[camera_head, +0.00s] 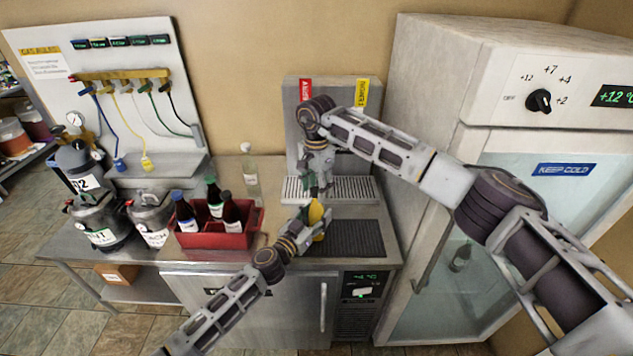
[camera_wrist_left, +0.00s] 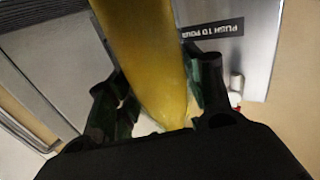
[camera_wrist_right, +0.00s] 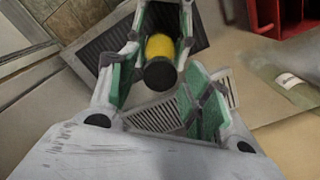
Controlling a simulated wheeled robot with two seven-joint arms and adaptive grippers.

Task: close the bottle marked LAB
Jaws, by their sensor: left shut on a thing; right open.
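A yellow bottle-like thing (camera_head: 316,212) stands above the counter by the dark grate. My left gripper (camera_head: 305,228) is shut on it, and the yellow body fills the middle of the left wrist view (camera_wrist_left: 150,55). In the right wrist view it shows from above as a yellow cylinder (camera_wrist_right: 160,46) with a round dark end (camera_wrist_right: 160,73). I cannot tell whether that end is a cap or an open mouth. My right gripper (camera_head: 318,188) is open just above it, its green pads either side of the dark end. No LAB mark is readable.
A red crate (camera_head: 210,240) with dark bottles stands left of my grippers. A clear bottle (camera_head: 249,178) stands behind it. The tap unit (camera_head: 292,120) with its drip tray (camera_head: 350,188) is at the back. The fridge (camera_head: 480,75) bounds the right side.

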